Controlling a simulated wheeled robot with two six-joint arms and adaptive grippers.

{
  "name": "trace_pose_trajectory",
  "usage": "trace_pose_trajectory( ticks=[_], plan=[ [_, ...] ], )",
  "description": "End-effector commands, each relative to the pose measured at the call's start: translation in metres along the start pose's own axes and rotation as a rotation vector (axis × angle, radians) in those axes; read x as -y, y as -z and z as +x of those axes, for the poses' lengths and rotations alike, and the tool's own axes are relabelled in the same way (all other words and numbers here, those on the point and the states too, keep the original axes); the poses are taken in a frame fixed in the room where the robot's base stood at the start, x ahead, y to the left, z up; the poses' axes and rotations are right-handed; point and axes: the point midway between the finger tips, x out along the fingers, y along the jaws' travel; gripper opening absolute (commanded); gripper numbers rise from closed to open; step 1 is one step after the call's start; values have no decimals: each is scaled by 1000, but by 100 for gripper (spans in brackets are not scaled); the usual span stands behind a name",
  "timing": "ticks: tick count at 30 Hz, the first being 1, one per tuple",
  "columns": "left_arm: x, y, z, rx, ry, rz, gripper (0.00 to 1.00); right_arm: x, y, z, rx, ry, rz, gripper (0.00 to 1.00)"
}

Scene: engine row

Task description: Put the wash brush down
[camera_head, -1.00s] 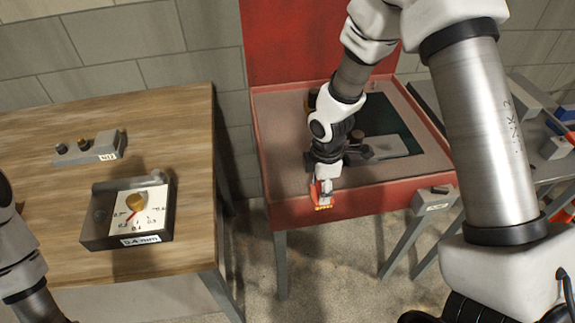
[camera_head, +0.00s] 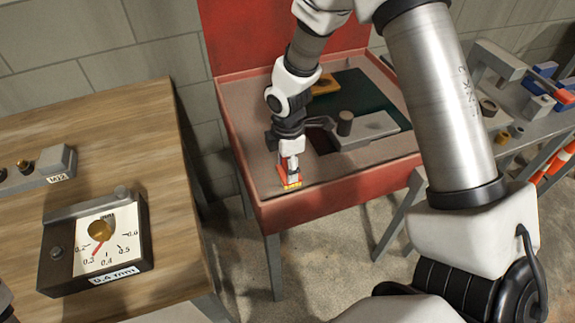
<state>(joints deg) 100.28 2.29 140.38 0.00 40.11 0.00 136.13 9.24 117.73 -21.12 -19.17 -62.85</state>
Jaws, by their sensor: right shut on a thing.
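My right gripper (camera_head: 289,168) points down over the front left part of the red wash basin (camera_head: 345,189). It is shut on the wash brush (camera_head: 291,184), a small red piece with a yellow lower edge. The gripper hides part of the brush. The brush is inside the front rim, low over the grey basin floor; I cannot tell whether it touches. My left gripper is out of view.
A dark green panel (camera_head: 362,92), a grey fixture with a knob (camera_head: 345,123) and an orange-yellow item (camera_head: 326,85) are in the basin. A wooden table with a dial gauge (camera_head: 102,240) stands left. A grey bench (camera_head: 520,140) with parts is right.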

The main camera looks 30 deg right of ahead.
Motion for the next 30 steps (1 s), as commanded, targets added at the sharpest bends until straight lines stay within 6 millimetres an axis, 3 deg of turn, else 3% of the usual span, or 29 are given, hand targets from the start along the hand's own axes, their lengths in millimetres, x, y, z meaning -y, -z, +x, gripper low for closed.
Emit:
trace_pose_trajectory(
  ticks=[1,2,3,4,13,17,30],
  plan=[
    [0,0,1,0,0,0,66,0,0,2,0,1,0,24],
    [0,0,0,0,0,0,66,0,0,2,0,0,0,58],
    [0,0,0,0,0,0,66,0,0,2,0,0,0,73],
    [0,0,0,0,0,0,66,0,0,2,0,0,0,77],
    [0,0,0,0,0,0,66,0,0,1,0,0,0,77],
    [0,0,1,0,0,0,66,-1,0,-10,0,-2,0,77],
    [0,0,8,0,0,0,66,-1,0,-110,0,-4,0,77]
  ],
)
